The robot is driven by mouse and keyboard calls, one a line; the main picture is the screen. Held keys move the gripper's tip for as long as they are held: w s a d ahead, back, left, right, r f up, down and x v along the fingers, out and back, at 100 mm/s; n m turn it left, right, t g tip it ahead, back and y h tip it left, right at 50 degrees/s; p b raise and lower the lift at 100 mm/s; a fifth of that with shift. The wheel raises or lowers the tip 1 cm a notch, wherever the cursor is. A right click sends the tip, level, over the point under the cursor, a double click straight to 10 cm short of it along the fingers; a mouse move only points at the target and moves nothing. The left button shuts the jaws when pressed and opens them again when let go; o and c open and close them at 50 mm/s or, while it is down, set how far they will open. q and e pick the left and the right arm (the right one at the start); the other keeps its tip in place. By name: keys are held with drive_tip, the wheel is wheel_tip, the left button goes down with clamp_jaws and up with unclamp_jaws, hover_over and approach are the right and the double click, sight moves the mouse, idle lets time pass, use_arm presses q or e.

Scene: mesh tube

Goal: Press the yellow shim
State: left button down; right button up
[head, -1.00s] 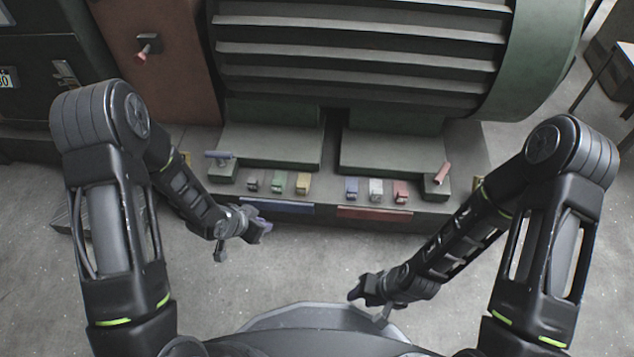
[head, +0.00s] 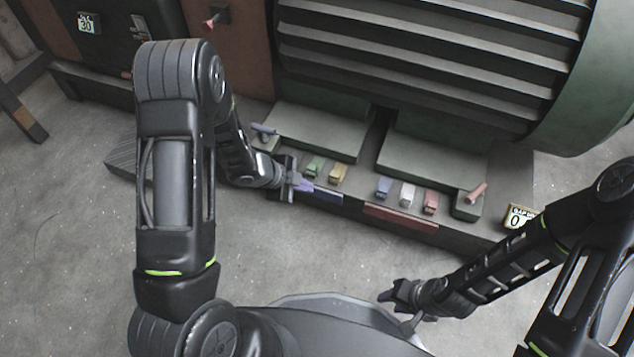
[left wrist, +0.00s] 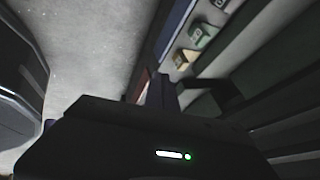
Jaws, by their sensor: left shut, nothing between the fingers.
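The yellow shim (head: 338,174) is a small block on the grey ledge of the machine, right of the green shim (head: 314,166). In the left wrist view the yellow shim (left wrist: 184,58) shows just beyond my fingers, with the green shim (left wrist: 201,37) past it. My left gripper (head: 306,186) is shut and empty at the ledge's front edge, by the blue strip, left of the yellow shim and apart from it. It hides the spot left of the green shim in the head view. My right gripper (head: 388,295) hangs low over the floor, away from the ledge; its jaw opening is unclear.
Blue (head: 384,187), white (head: 408,194) and red (head: 431,203) blocks sit further right on the ledge. A blue strip (head: 328,197) and a red strip (head: 400,217) line its front. A lilac handle (head: 263,129) and a pink handle (head: 477,192) stand at the sides.

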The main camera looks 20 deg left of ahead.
use_arm(q)
drive_tip(key=b, duration=0.4)
approach(337, 184)
wheel_tip(337, 184, down, 4)
drive_tip(key=s+d, duration=0.1)
drive_tip(key=s, duration=0.2)
drive_tip(key=w, duration=0.1)
drive_tip(key=w+b, duration=0.1)
drive_tip(key=w, duration=0.3)
drive_tip(key=shift+d, duration=0.4)
drive_tip(key=shift+r, duration=0.1)
